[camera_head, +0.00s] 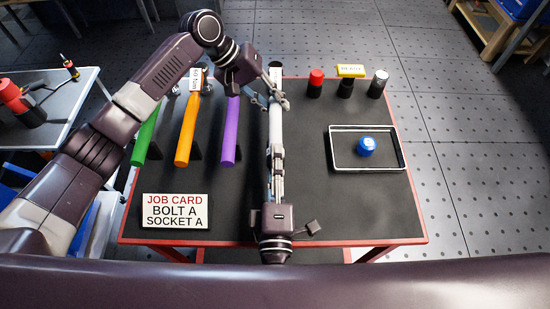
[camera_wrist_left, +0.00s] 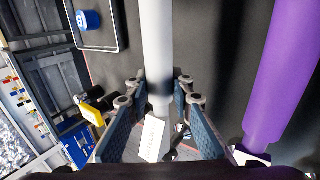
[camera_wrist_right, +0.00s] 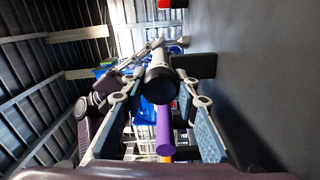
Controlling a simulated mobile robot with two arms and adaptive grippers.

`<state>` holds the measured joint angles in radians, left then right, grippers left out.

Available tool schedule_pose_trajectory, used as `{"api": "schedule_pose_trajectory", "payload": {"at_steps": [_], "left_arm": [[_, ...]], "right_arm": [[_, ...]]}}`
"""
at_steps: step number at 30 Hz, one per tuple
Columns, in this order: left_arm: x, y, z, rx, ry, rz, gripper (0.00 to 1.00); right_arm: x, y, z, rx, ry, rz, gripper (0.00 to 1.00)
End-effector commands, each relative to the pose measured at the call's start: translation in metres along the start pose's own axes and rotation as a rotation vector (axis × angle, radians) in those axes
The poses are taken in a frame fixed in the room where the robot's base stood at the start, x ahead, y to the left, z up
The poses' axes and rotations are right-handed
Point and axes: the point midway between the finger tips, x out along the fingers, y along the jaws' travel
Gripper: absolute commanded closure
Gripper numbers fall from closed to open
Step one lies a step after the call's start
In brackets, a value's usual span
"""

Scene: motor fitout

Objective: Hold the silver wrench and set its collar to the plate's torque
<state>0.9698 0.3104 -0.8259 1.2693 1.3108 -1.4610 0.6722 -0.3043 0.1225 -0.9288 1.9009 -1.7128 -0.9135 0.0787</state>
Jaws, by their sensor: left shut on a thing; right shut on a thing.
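The silver wrench (camera_head: 276,125) lies lengthwise above the dark table top in the head view. My left gripper (camera_head: 273,92) is shut around it near its far end. My right gripper (camera_head: 276,155) is shut on its near end. In the left wrist view the pale handle (camera_wrist_left: 157,45) runs between the fingers. In the right wrist view the wrench's round dark end (camera_wrist_right: 160,84) sits between the fingers. A white plate (camera_wrist_left: 154,140) with small unreadable text shows near the wrench in the left wrist view. The collar's setting cannot be read.
Green (camera_head: 146,137), orange (camera_head: 187,130) and purple (camera_head: 230,130) wrenches lie left of the silver one. A tray (camera_head: 404,150) holds a blue piece (camera_head: 366,146). Red (camera_head: 315,80) and silver-topped (camera_head: 378,82) cylinders flank a yellow sign (camera_head: 350,70).

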Motion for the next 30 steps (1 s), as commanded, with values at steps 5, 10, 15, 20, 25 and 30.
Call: {"api": "schedule_pose_trajectory", "payload": {"at_steps": [5,10,15,20,25,30], "left_arm": [[-0.0014,0.0012,-0.0012,0.0,0.004,0.003,1.0],[-0.0015,0.0011,-0.0011,0.0,0.003,0.002,1.0],[-0.0015,0.001,-0.0011,0.0,0.003,0.002,1.0],[-0.0015,0.0011,-0.0011,0.0,0.003,0.003,1.0],[-0.0016,0.0011,-0.001,0.001,0.003,0.003,1.0],[-0.0016,0.0012,-0.001,0.001,0.003,0.003,1.0]], "right_arm": [[-0.0002,-0.0007,0.0007,0.168,-0.002,0.0,0.96],[-0.0002,-0.001,0.0007,0.326,-0.002,0.0,0.96],[-0.0002,-0.0012,0.0009,0.471,-0.002,0.001,0.96],[-0.0001,-0.0014,0.0011,0.583,-0.003,0.001,0.96],[-0.0002,-0.0017,0.0012,0.669,-0.004,0.001,0.96],[-0.0002,-0.0021,0.0013,0.721,-0.004,0.001,0.96]]}}
